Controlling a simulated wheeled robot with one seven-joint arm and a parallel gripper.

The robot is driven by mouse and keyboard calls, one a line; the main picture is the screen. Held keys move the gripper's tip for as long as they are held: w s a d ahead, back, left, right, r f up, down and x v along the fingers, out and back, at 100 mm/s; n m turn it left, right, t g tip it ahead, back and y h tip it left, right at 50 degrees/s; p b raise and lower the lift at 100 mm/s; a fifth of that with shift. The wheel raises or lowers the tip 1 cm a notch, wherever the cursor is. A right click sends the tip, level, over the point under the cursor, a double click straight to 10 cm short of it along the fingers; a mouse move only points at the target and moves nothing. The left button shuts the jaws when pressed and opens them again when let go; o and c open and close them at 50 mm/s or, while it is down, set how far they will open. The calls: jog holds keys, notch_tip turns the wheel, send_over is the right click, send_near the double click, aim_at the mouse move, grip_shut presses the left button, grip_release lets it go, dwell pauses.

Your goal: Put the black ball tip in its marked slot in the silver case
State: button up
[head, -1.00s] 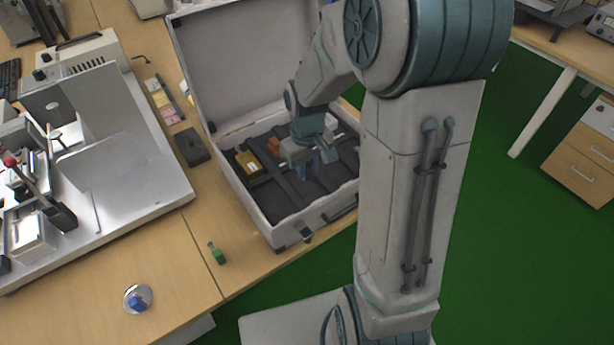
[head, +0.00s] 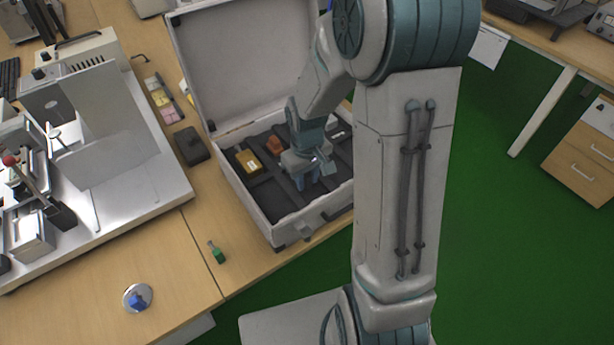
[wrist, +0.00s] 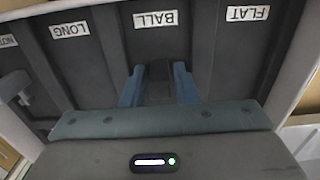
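The silver case (head: 237,187) stands open on the bench, its dark inside split by dividers into slots. In the wrist view the slot labelled BALL (wrist: 156,19) lies straight ahead of my gripper (wrist: 158,85), between slots labelled LONG (wrist: 82,29) and FLAT (wrist: 247,13). A dark block, seemingly the black ball tip (wrist: 158,75), fills the gap between my two blue fingers, which appear shut on it. Its lower end is hidden. In the head view my gripper (head: 310,180) is down inside the case; the tip cannot be made out there.
A yellow piece (head: 248,160) and an orange piece (head: 275,144) lie in other parts of the case. A green item (head: 216,252) and a blue item on a round dish (head: 127,299) are on the bench. A dark box (head: 191,146) sits left of the case.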

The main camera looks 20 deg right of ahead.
aim_at(307, 174)
notch_tip(307, 174, up, 12)
jog(key=s+r+m+t, duration=0.1)
jog(key=s+r, duration=0.1)
jog(key=s, duration=0.5)
jog(key=s+r+m+t, duration=0.2)
jog(key=s+r, duration=0.1)
jog(key=s, duration=0.4)
jog(key=shift+r+m+p, duration=0.3)
